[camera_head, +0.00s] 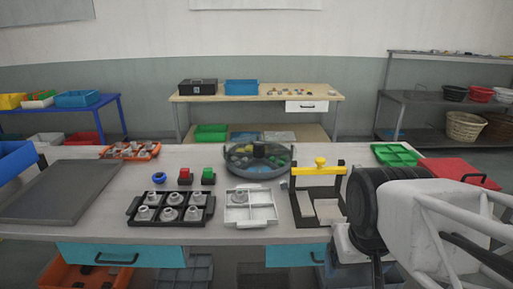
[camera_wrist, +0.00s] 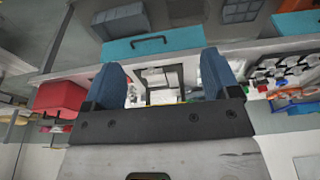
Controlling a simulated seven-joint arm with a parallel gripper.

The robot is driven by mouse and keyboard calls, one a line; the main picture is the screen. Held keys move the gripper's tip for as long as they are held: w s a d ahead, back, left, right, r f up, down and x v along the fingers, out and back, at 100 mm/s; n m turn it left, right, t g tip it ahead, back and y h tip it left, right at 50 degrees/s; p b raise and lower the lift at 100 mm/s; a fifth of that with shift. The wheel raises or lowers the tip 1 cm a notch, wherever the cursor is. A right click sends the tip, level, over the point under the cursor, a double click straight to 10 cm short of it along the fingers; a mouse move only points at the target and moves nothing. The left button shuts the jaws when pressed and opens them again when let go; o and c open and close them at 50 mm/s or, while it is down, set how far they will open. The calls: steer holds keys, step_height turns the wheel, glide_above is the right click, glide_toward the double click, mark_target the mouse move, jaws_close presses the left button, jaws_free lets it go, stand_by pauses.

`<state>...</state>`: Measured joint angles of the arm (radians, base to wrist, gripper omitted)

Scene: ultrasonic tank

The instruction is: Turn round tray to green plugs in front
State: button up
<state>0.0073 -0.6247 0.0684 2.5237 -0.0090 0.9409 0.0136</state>
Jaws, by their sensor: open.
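The round tray (camera_head: 238,168) stands toward the back middle of the table in the head view. It is low and dark grey with a black hub on top, and blue and green patches show in its compartments. Which compartment faces front, and single green plugs, are too small to tell. My gripper (camera_wrist: 162,80) is open and empty in the wrist view, its two blue fingers wide apart. In the head view my arm is at the right, over the table's front right part and well apart from the round tray; the fingertips are hidden there.
A black stand with a yellow top bar (camera_head: 318,169) stands between my arm and the round tray. In front are a white divided tray (camera_head: 250,222) and a black rack (camera_head: 170,222) with several grey fittings. A green tray (camera_head: 396,154) and red case (camera_head: 455,170) lie right.

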steer(key=w+a+r+n, duration=0.1)
steer(key=w+r, duration=0.2)
steer(key=w, duration=0.6)
steer(key=w+a+r, duration=0.1)
steer(key=w+r, duration=0.3)
steer(key=w, duration=0.5)
steer(key=n+t+y, duration=0.1)
steer(key=n+y, duration=0.1)
steer(key=n, duration=0.3)
glide_above(259, 142)
steer(key=s+d, duration=0.1)
steer(key=s, duration=0.2)
step_height(259, 142, down, 13)
steer(key=shift+s+d+r, duration=0.1)
steer(key=shift+d, duration=0.1)
steer(key=shift+x, duration=3.9)
